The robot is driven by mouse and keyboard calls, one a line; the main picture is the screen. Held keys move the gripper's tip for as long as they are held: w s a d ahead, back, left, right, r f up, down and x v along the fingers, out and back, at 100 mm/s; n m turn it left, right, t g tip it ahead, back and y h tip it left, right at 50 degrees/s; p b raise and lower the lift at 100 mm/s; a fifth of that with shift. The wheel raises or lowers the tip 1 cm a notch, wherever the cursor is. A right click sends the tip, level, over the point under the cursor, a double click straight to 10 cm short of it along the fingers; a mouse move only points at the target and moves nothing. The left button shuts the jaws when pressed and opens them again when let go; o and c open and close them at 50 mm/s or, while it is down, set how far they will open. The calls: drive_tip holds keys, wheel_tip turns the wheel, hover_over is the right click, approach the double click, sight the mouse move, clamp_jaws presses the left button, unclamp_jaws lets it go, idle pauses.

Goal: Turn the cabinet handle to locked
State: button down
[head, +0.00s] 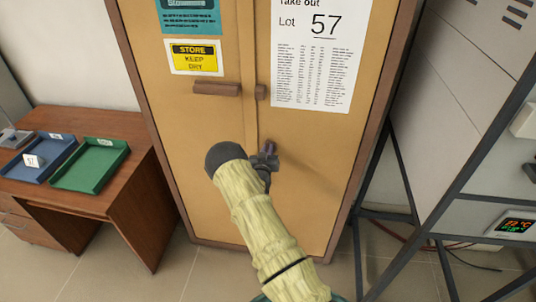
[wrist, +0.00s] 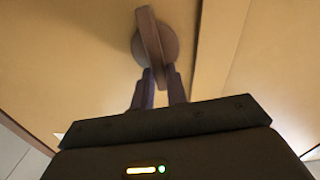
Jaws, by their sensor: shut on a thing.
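The tan cabinet (head: 310,190) with a brown frame stands upright ahead, its two doors meeting at a vertical seam. The turn handle is a brown bar (wrist: 151,35) on a round base (wrist: 172,42) in the wrist view. The bar runs nearly upright there, its top leaning slightly left. My gripper (wrist: 161,82) is shut on the lower end of the bar, one finger on each side. In the head view my gripper (head: 264,161) is at the door, low and right of the seam, and mostly hides the handle.
A fixed brown bar (head: 217,88) and a small brown catch (head: 261,92) sit higher on the doors. A wooden desk (head: 110,200) with blue (head: 40,160) and green (head: 92,165) trays stands left. A dark metal frame (head: 440,215) stands close on the right.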

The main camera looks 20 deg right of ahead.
drive_tip(key=shift+w+a+f+n+b, duration=0.2)
drive_tip(key=shift+a+f+n+b, duration=0.15)
drive_tip(key=shift+n+b, duration=2.35)
drive_tip(key=shift+w+a+f+n+b, duration=0.2)
drive_tip(key=shift+f+n+b, duration=0.25)
drive_tip(key=shift+n+b, duration=2.3)
drive_tip(key=shift+w+a+f+n+b, duration=0.15)
drive_tip(key=shift+a+f+n+b, duration=0.25)
drive_tip(key=shift+n+b, duration=2.3)
drive_tip(key=c, duration=1.4)
unclamp_jaws()
